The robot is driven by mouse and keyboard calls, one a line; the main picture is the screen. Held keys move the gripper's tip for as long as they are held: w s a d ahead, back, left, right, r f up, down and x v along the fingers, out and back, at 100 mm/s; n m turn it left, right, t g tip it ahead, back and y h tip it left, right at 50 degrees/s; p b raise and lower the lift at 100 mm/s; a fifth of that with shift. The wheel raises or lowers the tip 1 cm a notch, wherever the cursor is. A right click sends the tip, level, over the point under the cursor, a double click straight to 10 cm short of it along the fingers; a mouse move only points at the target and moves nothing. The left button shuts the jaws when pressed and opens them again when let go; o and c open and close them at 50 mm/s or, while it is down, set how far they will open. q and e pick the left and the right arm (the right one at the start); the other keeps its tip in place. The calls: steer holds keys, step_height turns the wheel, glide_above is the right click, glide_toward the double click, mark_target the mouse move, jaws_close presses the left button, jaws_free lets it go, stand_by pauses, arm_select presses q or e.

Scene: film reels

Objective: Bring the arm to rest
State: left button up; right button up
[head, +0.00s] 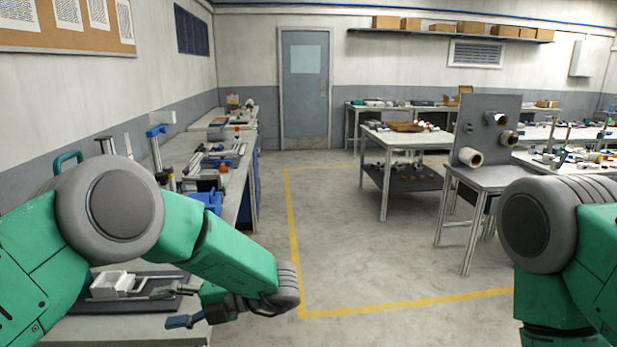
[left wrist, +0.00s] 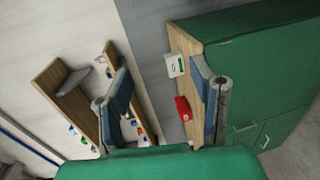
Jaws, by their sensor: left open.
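My left arm comes in from the left in the head view, bent at the elbow. Its gripper (head: 178,308) hangs low near the front edge of the bench on the left, and its fingers point left. In the left wrist view the gripper (left wrist: 163,108) shows two blue-grey fingers spread wide with nothing between them. My right arm (head: 560,235) shows at the right edge of the head view. Its gripper is out of the frame.
A near bench holds a dark mat with a white tray (head: 113,284). A table with an upright grey panel (head: 485,115) carries several rolls. Yellow-lined floor (head: 360,240) is clear in the middle. The wrist view shows a green cabinet (left wrist: 270,65) and wooden shelf (left wrist: 65,100).

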arm_select(q)
steer(key=w+a+f+m+t+h+b, duration=0.1)
steer(key=a+f+m+t+b, duration=0.1)
steer(key=a+f+m+t, duration=0.25)
steer(key=w+a+f+m+t+b, duration=0.1)
steer(key=w+f+m+t, duration=0.1)
steer(key=f+m+t, duration=0.4)
steer(key=s+d+f+m+h+b, duration=0.1)
steer(key=s+f+m+h+b, duration=0.1)
steer(key=s+f+m+h, duration=0.45)
steer(key=s+d+f+m+h+b, duration=0.1)
steer(key=s+f+m+h+b, duration=0.15)
steer(key=f+m, duration=0.65)
steer(key=s+f+m+g+h+b, duration=0.1)
steer(key=s+m, duration=0.3)
steer(key=s, duration=0.4)
steer(key=s+d+f+m+g+h+b, duration=0.1)
steer(key=s+f+m+g+h, duration=0.2)
steer(key=s, duration=0.6)
steer(key=s+f+m+g+h+b, duration=0.1)
steer(key=s+f+m+g, duration=0.2)
steer(key=s, duration=0.6)
steer(key=shift+d+f+m+g+h, duration=0.15)
steer(key=shift+m+g+h, duration=0.25)
steer(key=shift+m+g, duration=0.4)
arm_select(e)
step_height(320, 180, down, 11)
steer(key=shift+d+r, duration=0.15)
steer(key=shift+r, duration=0.05)
steer(key=shift+s, duration=0.1)
